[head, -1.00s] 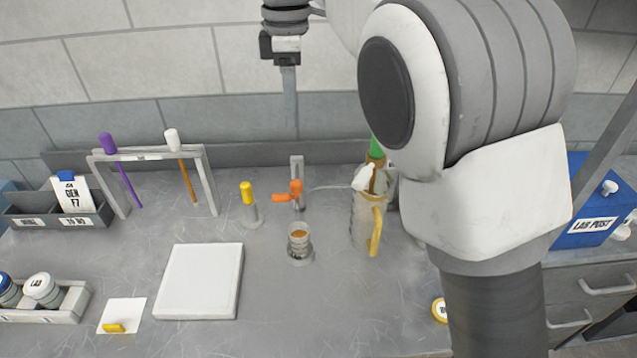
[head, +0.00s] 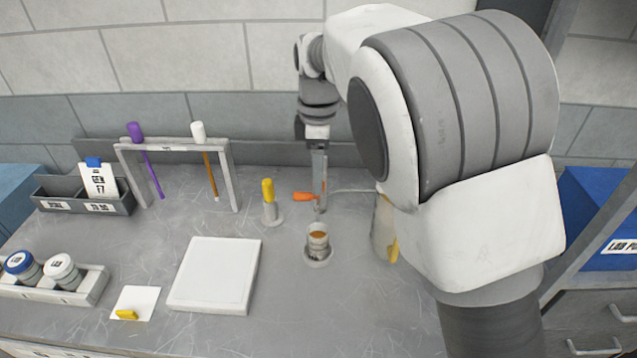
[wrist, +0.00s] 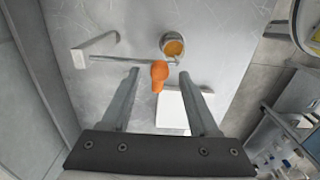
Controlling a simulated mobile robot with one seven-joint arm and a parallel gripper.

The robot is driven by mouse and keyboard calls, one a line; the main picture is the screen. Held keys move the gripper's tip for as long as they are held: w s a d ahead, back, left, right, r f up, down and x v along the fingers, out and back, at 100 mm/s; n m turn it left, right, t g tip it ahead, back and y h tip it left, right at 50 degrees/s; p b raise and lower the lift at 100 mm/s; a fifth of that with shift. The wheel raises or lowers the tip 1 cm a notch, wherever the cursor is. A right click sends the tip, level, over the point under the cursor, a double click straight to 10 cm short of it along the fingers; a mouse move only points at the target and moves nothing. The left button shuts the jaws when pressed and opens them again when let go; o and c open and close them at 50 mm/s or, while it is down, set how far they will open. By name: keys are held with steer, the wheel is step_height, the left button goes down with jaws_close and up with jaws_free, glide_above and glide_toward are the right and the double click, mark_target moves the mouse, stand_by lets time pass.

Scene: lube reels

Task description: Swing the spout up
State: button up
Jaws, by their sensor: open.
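An orange part (head: 303,197), which looks like a handle or spout, stands behind a small metal cup (head: 317,238) holding amber liquid. In the wrist view the orange part (wrist: 158,72) lies between my two open fingertips, with a gap on each side. A thin grey rod (wrist: 125,59) runs from a grey bracket (wrist: 80,56) past the orange part, near the cup (wrist: 172,46). I cannot tell for sure which piece is the spout. My gripper (head: 320,207) points down, open and empty; in the head view its fingers hide the post.
A yellow-topped post (head: 269,198) stands just left. A jug (head: 384,238) is right, mostly hidden by my arm. A rack (head: 229,175) with purple and white sticks is at back left. A white pad (head: 215,275) and a jar tray (head: 90,290) lie in front.

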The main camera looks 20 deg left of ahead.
steer(key=shift+f, duration=1.4)
jaws_close()
stand_by(0.4)
